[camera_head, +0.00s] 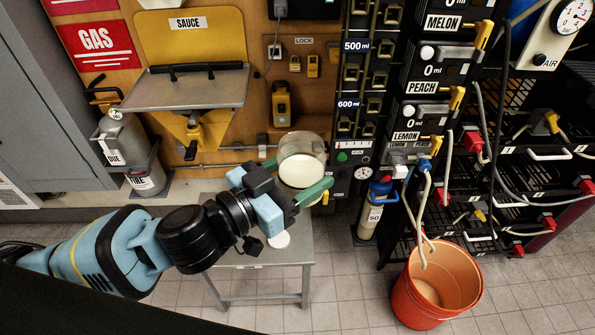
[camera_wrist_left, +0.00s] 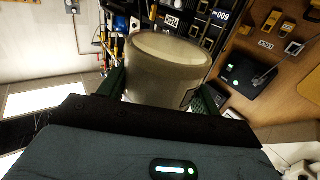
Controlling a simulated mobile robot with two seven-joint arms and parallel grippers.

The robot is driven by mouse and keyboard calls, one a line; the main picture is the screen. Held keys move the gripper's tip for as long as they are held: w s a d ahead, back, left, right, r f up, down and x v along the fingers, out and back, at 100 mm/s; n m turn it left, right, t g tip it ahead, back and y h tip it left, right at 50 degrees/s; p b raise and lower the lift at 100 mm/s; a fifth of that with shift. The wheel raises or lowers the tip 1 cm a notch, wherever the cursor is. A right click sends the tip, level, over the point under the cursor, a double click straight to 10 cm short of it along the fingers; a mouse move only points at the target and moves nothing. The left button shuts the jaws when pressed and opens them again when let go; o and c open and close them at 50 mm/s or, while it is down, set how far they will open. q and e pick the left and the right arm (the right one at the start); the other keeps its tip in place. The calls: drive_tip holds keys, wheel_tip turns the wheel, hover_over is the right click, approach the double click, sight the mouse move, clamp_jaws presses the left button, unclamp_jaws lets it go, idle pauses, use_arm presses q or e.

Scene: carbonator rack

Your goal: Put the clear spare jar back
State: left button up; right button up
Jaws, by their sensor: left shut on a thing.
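The clear jar (camera_head: 302,147) has see-through walls and a white disc-like area at its lower end. My left gripper (camera_head: 300,174) is shut on it, with one green finger on each side. It is held in the air, in front of the wooden back panel and above the small metal table (camera_head: 262,255). In the left wrist view the jar (camera_wrist_left: 165,65) fills the upper middle between the green fingers and looks cloudy. My right gripper is in neither view. I cannot tell which spot the jar belongs to.
A round white item (camera_head: 277,240) is on the small table. A sloped metal tray (camera_head: 185,88) below the SAUCE sign and gas bottles (camera_head: 125,140) are at left. The black dispenser rack (camera_head: 430,75) and an orange bucket (camera_head: 435,285) with hoses are at right.

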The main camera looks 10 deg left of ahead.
sight(322, 176)
use_arm(q)
drive_tip(key=w+d+f+m+g+h, duration=0.4)
drive_tip(key=f+g, duration=0.1)
drive_tip(key=shift+d+m+g, duration=0.25)
drive_tip(key=shift+m+g, duration=0.05)
drive_tip(key=shift+r, duration=0.15)
wheel_tip(322, 176, up, 10)
drive_tip(key=w+d+n+t+y, duration=0.2)
drive_tip(key=n+t+y, duration=0.7)
drive_tip(key=n+y, duration=0.3)
drive_tip(key=shift+n+t+y, duration=0.3)
drive_tip(key=shift+t+y, duration=0.1)
drive_tip(key=shift+y, duration=1.4)
